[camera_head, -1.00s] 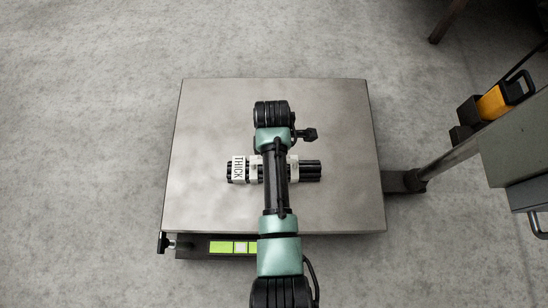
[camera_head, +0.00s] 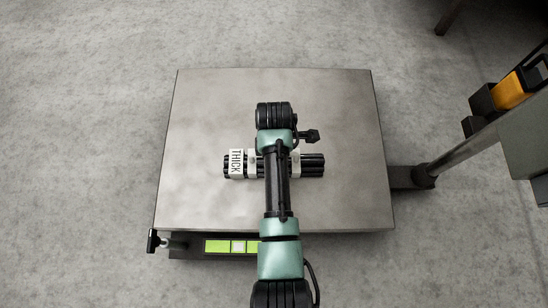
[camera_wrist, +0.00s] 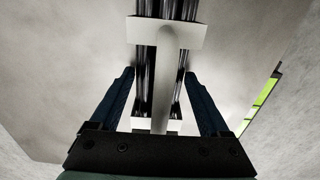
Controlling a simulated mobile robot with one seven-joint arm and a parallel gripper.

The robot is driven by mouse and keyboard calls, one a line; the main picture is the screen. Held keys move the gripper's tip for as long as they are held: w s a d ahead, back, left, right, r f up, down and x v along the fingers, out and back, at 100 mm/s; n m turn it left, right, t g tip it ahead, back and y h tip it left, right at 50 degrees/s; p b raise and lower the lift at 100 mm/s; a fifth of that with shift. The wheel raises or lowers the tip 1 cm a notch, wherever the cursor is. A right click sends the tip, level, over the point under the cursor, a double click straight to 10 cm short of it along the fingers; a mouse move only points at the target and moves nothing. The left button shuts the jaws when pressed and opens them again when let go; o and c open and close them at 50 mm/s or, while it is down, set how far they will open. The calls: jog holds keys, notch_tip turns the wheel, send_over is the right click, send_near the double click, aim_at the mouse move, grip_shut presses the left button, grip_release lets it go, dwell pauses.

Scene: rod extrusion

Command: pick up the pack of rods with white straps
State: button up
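The pack of black rods (camera_head: 312,165) lies on a grey metal platform (camera_head: 200,110), with white straps around it. Its left strap (camera_head: 236,164) reads "THICK". My arm passes over the pack's middle and hides that part and my gripper in the head view. In the wrist view the pack (camera_wrist: 147,65) runs up the picture, with one strap (camera_wrist: 165,31) at the top and another lower down, and a pale bar between them. My gripper (camera_wrist: 160,74) is open, with one blue finger on each side of the pack and gaps visible. Its height above the pack is unclear.
A green-and-white label (camera_head: 232,246) and a black knob (camera_head: 153,241) are at the platform's front edge. A metal post (camera_head: 465,150) stands at the right, with a yellow-and-black part (camera_head: 512,90) near it. The platform around the pack is bare.

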grip_shut()
